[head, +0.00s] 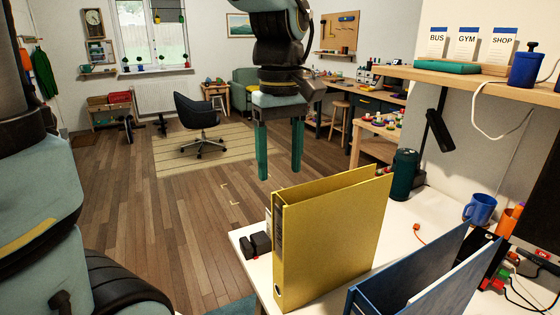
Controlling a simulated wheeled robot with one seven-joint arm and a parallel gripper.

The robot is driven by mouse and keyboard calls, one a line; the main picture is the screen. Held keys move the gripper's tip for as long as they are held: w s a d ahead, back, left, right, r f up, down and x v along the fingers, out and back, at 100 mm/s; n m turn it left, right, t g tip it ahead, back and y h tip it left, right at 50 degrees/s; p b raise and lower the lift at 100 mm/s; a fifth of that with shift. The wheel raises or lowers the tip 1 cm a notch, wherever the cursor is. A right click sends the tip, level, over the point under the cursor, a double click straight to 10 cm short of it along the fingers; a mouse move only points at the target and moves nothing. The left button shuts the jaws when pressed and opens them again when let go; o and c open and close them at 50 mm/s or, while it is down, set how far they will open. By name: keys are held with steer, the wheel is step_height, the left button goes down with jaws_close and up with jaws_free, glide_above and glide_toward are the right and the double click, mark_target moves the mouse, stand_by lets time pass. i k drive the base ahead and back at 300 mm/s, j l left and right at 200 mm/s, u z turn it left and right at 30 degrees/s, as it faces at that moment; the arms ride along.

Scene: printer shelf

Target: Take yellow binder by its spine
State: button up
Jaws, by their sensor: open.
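The yellow binder (335,238) stands upright on the white table, its narrow spine (279,250) with a dark label and finger hole facing the left. My gripper (279,176) hangs pointing down with two green fingers apart and nothing between them. In the picture it is above and left of the binder's top edge. It does not appear to touch the binder. The exact gap in depth cannot be told from this one view.
A blue binder (400,286) stands right of the yellow one. Small black objects (256,244) lie left of the spine. A dark green cylinder (404,174), blue mug (480,209) and shelf (470,79) are at the right. Open floor lies beyond the table's left edge.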

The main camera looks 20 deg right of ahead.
mark_target(327, 231)
steer(key=z, duration=1.2)
